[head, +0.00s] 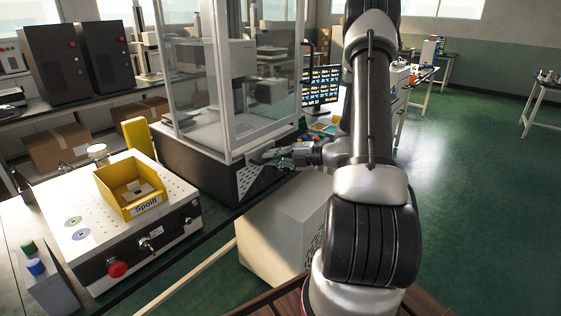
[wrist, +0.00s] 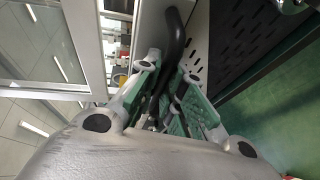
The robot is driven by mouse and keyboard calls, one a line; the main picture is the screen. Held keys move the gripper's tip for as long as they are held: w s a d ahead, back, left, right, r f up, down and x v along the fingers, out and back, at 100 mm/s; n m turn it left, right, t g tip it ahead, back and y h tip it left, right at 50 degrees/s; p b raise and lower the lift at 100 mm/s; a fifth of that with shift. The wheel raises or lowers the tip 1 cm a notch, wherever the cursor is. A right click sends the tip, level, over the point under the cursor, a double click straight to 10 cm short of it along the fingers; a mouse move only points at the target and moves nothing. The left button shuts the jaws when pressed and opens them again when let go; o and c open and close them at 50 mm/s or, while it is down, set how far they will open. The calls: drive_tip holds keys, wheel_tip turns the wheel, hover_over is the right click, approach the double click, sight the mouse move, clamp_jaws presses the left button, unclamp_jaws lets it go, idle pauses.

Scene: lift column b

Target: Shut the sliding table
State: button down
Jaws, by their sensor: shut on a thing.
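My gripper (head: 262,158) is at the front right of a machine with a clear glazed enclosure (head: 205,85) and a dark base (head: 195,160). In the wrist view its green-padded fingers (wrist: 170,82) are closed around a black curved handle (wrist: 174,38) beside a pale frame edge. The handle's lower part is partly hidden by the fingers. In the head view the handle is hidden or too small to make out. I cannot tell which part is the sliding table or how far open it stands.
A white perforated-top unit (head: 75,215) with a yellow bin (head: 130,187) and a red button (head: 117,268) stands at left. A white box (head: 285,230) sits below the gripper. A monitor (head: 320,88) is behind my arm. Green floor is free at right.

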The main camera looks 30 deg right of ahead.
drive_tip(key=c, duration=1.8)
unclamp_jaws()
drive_tip(key=v, duration=1.2)
drive_tip(key=shift+w+r, duration=0.1)
